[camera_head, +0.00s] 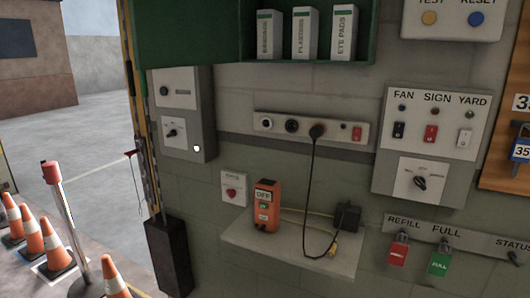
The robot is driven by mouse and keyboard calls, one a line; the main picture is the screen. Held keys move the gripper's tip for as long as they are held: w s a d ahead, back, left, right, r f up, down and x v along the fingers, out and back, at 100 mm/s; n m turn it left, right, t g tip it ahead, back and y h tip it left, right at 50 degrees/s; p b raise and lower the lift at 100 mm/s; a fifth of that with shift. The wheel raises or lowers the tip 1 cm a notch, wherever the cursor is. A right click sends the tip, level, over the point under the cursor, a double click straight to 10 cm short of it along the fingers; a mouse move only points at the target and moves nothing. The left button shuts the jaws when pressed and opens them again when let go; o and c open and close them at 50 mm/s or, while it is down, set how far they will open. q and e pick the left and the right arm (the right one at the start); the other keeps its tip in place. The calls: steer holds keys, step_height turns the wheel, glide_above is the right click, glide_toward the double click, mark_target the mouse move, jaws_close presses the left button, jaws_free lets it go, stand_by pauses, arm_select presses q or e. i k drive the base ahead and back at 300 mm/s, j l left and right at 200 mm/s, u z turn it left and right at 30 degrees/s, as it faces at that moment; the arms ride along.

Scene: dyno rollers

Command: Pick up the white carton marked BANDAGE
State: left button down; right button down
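The white carton marked BANDAGE (269,35) stands upright in an open green wall cabinet (310,54) at the top of the head view. It is the leftmost of three white cartons, and its lettering runs vertically below a green band. The PLASTERS carton (305,34) stands to its right, and the EYE PADS carton (343,33) is farther right. There are narrow gaps between the cartons. The cabinet's top is cut off by the picture edge. Neither of my grippers shows in this view.
The green cabinet door (185,32) hangs open to the left. Below are a socket strip (345,133) with a plugged-in black cable and a small shelf (290,250) bearing an orange device (267,205). Switch panels (432,140) are at right. Traffic cones (52,243) stand lower left.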

mark_target(269, 22)
steer(key=z, duration=0.45)
steer(key=i+j+z, duration=0.1)
steer(key=j+z, duration=0.3)
steer(key=j, duration=0.3)
steer(key=j+z, duration=0.45)
steer(key=j, duration=1.75)
steer(key=i+l, duration=0.15)
steer(key=l, duration=0.15)
steer(key=i+l, duration=0.15)
steer(key=l+z, duration=0.05)
steer(key=l, duration=0.1)
